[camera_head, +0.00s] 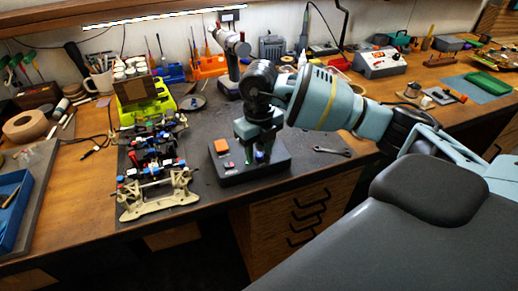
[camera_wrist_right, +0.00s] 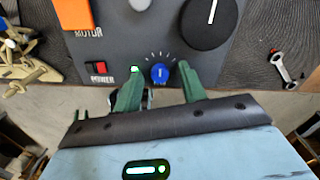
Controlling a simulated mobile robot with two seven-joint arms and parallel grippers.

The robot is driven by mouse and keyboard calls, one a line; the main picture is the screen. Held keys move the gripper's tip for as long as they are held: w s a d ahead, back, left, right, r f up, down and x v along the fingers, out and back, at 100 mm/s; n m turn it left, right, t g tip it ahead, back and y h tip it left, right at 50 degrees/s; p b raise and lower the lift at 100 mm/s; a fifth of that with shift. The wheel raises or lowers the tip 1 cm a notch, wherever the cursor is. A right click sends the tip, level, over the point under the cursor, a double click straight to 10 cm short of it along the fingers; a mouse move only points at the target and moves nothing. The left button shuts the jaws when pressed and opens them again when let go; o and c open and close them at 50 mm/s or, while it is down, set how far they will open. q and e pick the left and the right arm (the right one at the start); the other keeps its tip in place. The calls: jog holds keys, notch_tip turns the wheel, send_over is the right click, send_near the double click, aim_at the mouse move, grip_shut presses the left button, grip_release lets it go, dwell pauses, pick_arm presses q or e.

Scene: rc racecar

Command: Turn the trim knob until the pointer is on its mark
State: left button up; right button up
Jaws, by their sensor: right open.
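A dark control box (camera_head: 240,175) stands on the bench mat. In the right wrist view its panel (camera_wrist_right: 115,50) carries a small blue knob (camera_wrist_right: 159,73), with a short white pointer line facing roughly up and tick marks fanned above it. A larger black knob (camera_wrist_right: 205,22) with a white pointer sits above right. No label reading trim is visible. My right gripper (camera_wrist_right: 160,70) is open, its green fingers on either side of the blue knob with gaps to it. In the head view the right gripper (camera_head: 259,148) reaches down over the box. My left gripper is out of view.
The panel also has an orange block (camera_wrist_right: 75,14) over the word MOTOR and a red power switch (camera_wrist_right: 97,68). A wrench (camera_head: 332,151) lies right of the box. A car chassis (camera_head: 155,170) lies to its left.

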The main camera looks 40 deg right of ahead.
grip_shut()
jog(key=shift+n, duration=0.4)
jog(key=n, duration=0.3)
jog(key=shift+n, duration=2)
grip_release()
